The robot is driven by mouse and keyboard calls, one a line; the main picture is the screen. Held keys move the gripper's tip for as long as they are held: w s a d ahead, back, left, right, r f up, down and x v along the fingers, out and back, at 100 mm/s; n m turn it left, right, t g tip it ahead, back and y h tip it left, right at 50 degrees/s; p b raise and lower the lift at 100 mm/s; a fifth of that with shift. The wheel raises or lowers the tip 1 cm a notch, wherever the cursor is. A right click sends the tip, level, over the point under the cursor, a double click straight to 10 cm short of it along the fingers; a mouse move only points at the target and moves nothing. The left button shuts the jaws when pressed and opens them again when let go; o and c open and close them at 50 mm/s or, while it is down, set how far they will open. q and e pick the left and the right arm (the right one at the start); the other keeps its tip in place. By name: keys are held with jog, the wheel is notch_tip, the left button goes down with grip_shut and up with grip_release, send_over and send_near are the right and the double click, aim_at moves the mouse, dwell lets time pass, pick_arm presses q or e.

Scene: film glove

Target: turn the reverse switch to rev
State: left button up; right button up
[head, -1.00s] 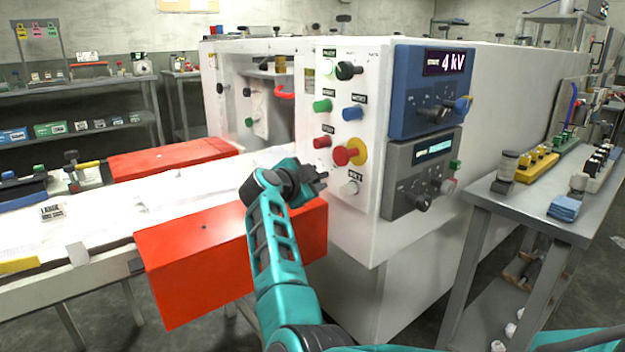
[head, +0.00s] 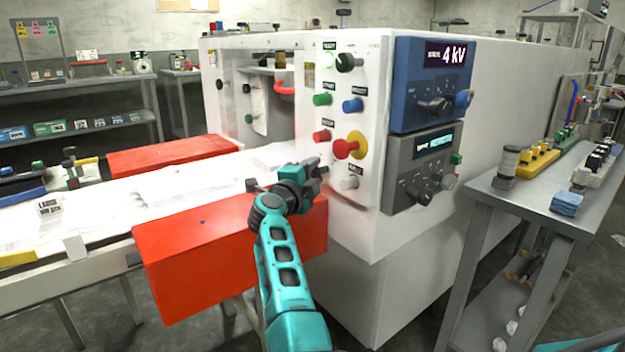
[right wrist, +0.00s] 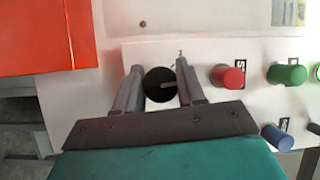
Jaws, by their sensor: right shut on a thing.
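The reverse switch looks like a round black knob (right wrist: 158,88) with a pale pointer line, on the white panel (right wrist: 215,105) in the right wrist view. The pointer line points to the right there, towards the red button. My right gripper (head: 318,170) is at the lower left of the control panel (head: 375,60) in the head view and hides the knob there. In the right wrist view its two fingers (right wrist: 160,85) stand either side of the knob, shut on it. Its label is not readable. My left gripper is not in view.
Close to the knob are a red button (head: 321,137), a red-and-yellow stop button (head: 346,149) and a pale knob (head: 349,183). Green (head: 322,100) and blue (head: 352,105) buttons sit above.

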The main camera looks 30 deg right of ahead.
jog(key=shift+m+h+b, duration=0.3)
jog(key=shift+m+b, duration=0.05)
jog(key=shift+m, duration=0.55)
jog(key=m+h, duration=0.1)
jog(key=m, duration=0.1)
jog(key=shift+w+m, duration=0.1)
jog(key=shift+m, duration=0.3)
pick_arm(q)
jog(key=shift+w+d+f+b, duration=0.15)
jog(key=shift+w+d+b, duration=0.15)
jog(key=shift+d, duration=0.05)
pick_arm(e)
jog(key=m+h, duration=0.1)
jog(key=m, duration=0.2)
jog(key=m+g+h, duration=0.1)
jog(key=m+h, duration=0.1)
jog(key=m, duration=0.2)
jog(key=shift+r+h, duration=0.15)
jog(key=shift+h, duration=0.15)
jog(key=shift+g, duration=0.4)
jog(key=o, duration=1)
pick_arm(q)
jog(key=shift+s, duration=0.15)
pick_arm(e)
jog(key=shift+a, duration=0.1)
